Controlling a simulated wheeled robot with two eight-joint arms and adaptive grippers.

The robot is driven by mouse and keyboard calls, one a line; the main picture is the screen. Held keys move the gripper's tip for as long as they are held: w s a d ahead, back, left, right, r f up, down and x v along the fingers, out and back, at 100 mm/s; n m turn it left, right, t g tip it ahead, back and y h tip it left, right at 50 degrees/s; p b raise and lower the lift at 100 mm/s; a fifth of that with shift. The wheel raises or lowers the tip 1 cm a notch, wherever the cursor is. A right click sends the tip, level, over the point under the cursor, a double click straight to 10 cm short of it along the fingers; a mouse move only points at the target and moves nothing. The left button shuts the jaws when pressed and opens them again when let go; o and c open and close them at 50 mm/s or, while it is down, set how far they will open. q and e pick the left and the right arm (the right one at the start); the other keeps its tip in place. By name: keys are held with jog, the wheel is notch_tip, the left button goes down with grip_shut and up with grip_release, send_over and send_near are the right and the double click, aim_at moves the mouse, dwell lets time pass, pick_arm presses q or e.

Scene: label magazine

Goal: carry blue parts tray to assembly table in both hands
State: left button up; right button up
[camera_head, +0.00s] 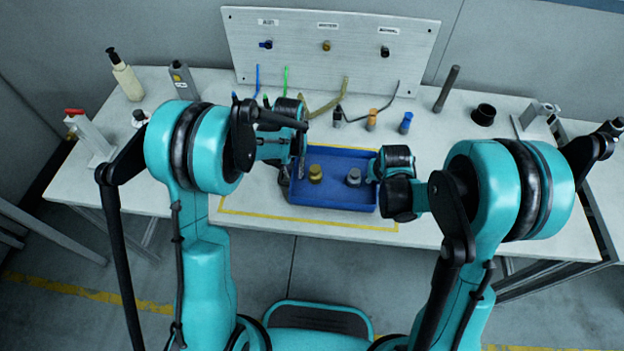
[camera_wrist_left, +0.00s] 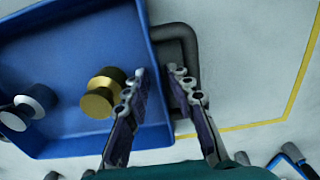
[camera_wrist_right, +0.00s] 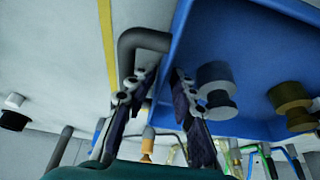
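The blue parts tray (camera_head: 335,197) sits on the white table within a yellow outline. It holds a brass-coloured part (camera_head: 315,173) and a silver part (camera_head: 353,177). My left gripper (camera_wrist_left: 157,72) is at the tray's left end, fingers apart, over the rim and a dark grey handle (camera_wrist_left: 185,38). My right gripper (camera_wrist_right: 158,76) is at the right end, fingers also apart, over the rim and the other handle (camera_wrist_right: 143,38). Neither handle looks clamped. In the head view the left gripper's fingertips are partly hidden. I cannot tell whether this white table is the assembly table.
The white table (camera_head: 480,200) carries bottles (camera_head: 127,80) at back left, and small coloured items and a black cup (camera_head: 483,115) behind and right of the tray. A labelled panel (camera_head: 330,50) stands at the back. A red-topped fixture (camera_head: 90,135) stands at left.

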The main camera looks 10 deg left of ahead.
pick_arm(q)
notch_tip(320, 180, up, 7)
jog(key=shift+r, duration=0.5)
pick_arm(e)
jog(key=shift+r, duration=0.15)
jog(key=v, duration=1.1)
jog(key=shift+s+r, duration=0.25)
jog(key=shift+r, duration=0.05)
